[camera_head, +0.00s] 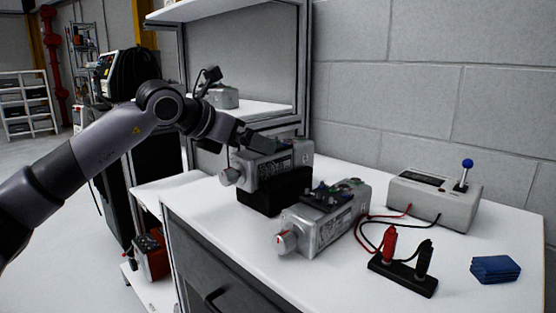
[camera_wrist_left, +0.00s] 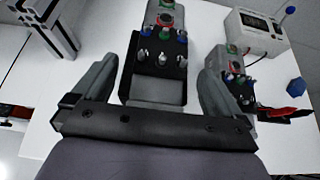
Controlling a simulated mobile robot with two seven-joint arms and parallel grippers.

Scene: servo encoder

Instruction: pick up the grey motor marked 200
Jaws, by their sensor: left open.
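A grey motor (camera_head: 295,157) with a round silver shaft end rests in a black cradle (camera_head: 275,192) on the white table. A second grey motor (camera_head: 328,228) lies in front of it, with connectors on top. I cannot read a 200 on either. My left gripper (camera_head: 248,142) is at the top of the cradled motor, partly covering it. In the left wrist view my left gripper (camera_wrist_left: 155,85) is open, with a motor (camera_wrist_left: 160,55) showing between its fingers and another motor (camera_wrist_left: 237,70) to the right. I cannot tell whether the fingers touch anything. My right gripper is out of view.
A grey box with a blue-knobbed lever (camera_head: 433,200) stands at the back right. Red and black clips on a black base (camera_head: 405,275) and blue pads (camera_head: 495,268) lie at the right. A shelf unit (camera_head: 225,12) stands behind the arm, against the wall (camera_head: 420,90).

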